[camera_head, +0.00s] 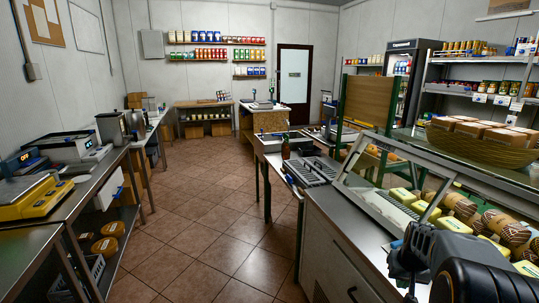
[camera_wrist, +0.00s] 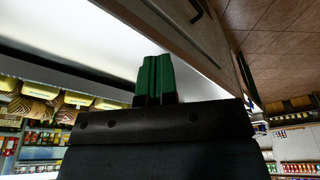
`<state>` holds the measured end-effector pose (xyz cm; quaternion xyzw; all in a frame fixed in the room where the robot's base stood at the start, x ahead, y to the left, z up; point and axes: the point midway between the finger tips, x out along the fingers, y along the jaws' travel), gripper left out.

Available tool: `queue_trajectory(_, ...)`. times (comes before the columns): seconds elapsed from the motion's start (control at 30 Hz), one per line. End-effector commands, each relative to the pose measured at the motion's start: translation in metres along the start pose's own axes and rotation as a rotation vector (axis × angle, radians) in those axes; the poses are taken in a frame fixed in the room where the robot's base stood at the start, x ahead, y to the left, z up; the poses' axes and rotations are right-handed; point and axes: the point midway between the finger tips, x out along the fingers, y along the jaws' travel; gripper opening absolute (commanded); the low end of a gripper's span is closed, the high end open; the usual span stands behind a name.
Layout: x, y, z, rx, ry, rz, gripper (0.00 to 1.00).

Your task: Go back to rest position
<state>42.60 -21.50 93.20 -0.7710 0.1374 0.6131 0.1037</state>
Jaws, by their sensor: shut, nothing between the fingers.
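My gripper (camera_wrist: 155,80) shows in the wrist view with its two green fingers pressed together and nothing between them. The wrist view is upside down, with the floor at its upper right. The fingertips cannot be made out clearly there.
The display counter holds yellow packs and round brown-patterned goods (camera_head: 462,206). A wicker basket (camera_head: 480,146) of packages stands above it. A steel workbench (camera_head: 98,178) with a yellow scale (camera_head: 32,196) runs along the left. The tiled aisle (camera_head: 205,215) between is clear.

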Motion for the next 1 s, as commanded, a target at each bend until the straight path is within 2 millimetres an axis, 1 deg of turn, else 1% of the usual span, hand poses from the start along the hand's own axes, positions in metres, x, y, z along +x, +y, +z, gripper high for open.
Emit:
queue_trajectory(0.03, -0.023, -0.029, 0.023, -0.009, -0.019, -0.012, 0.00)
queue_trajectory(0.07, -0.033, -0.044, 0.037, -0.011, -0.031, -0.017, 0.00)
queue_trajectory(0.1, -0.044, -0.061, 0.056, -0.018, -0.045, -0.022, 0.00)
queue_trajectory(0.2, -0.068, -0.095, 0.099, -0.061, -0.059, -0.033, 0.00)
queue_trajectory(0.3, -0.086, -0.118, 0.132, -0.129, -0.048, -0.045, 0.00)
queue_trajectory(0.4, -0.101, -0.134, 0.153, -0.211, -0.014, -0.061, 0.00)
queue_trajectory(0.5, -0.116, -0.146, 0.162, -0.270, 0.030, -0.079, 0.00)
queue_trajectory(0.63, -0.133, -0.158, 0.163, -0.322, 0.082, -0.102, 0.00)
queue_trajectory(0.77, -0.135, -0.163, 0.164, -0.341, 0.087, -0.108, 0.00)
queue_trajectory(1.0, -0.134, -0.163, 0.164, -0.341, 0.087, -0.108, 0.00)
